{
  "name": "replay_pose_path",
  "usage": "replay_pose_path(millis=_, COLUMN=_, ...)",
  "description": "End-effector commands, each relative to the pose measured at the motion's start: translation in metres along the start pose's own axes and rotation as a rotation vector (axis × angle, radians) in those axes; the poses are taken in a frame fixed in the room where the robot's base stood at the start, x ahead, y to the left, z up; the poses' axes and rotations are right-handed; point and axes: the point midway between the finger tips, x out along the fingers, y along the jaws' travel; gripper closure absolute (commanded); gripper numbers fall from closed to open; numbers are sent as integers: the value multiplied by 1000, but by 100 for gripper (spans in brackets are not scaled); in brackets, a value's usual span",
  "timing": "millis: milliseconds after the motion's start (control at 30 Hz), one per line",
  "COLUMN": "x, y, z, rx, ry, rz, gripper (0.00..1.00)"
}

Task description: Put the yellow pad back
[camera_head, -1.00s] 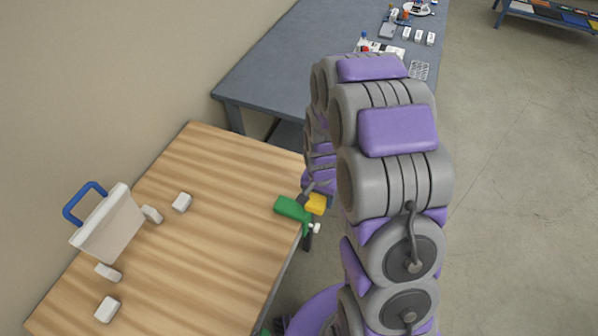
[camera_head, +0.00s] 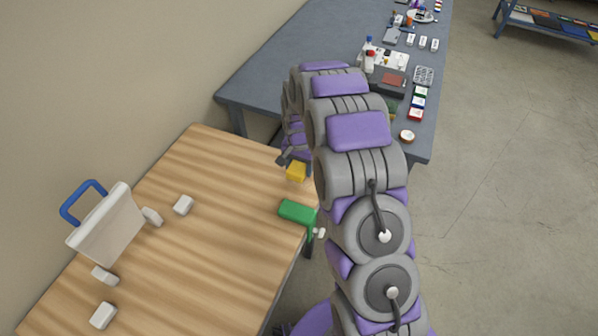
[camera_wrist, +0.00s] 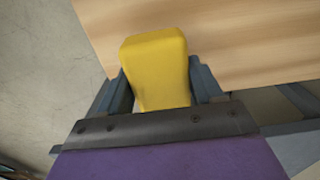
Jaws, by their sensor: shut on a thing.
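The yellow pad (camera_head: 297,171) is a small block held in my gripper (camera_head: 290,160), over the far right edge of the wooden table in the head view. In the wrist view the yellow pad (camera_wrist: 156,62) sits between the two dark fingers of my gripper (camera_wrist: 160,85), which are shut on it. The pad's outer end sticks out past the fingertips. In the head view my arm hides part of the gripper.
A green clamp-like thing (camera_head: 298,211) is at the wooden table's (camera_head: 215,250) right edge. Several pale blocks (camera_head: 183,205) and a white panel with a blue handle (camera_head: 105,225) are on the left. A grey-blue table (camera_head: 290,60) behind holds several items on its right side.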

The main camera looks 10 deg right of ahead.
Motion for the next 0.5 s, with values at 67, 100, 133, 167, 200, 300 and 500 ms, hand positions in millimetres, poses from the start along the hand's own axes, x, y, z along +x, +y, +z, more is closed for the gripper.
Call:
replay_pose_path(millis=67, x=0, y=-1, z=-3, rx=0, ry=1, rz=-2, gripper=68)
replay_pose_path(millis=100, x=0, y=-3, z=-6, rx=0, ry=1, rz=-3, gripper=68)
replay_pose_path(millis=133, x=3, y=-4, z=-6, rx=0, ry=1, rz=-3, gripper=68)
replay_pose_path(millis=167, x=9, y=-3, z=-6, rx=0, ry=0, rz=-2, gripper=68)
replay_pose_path(millis=200, x=16, y=-2, z=-6, rx=0, ry=-2, rz=-2, gripper=68)
replay_pose_path(millis=300, x=31, y=-1, z=-6, rx=-1, ry=-4, rz=-2, gripper=68)
replay_pose_path(millis=500, x=35, y=-2, z=-5, rx=0, ry=-1, rz=-1, gripper=68)
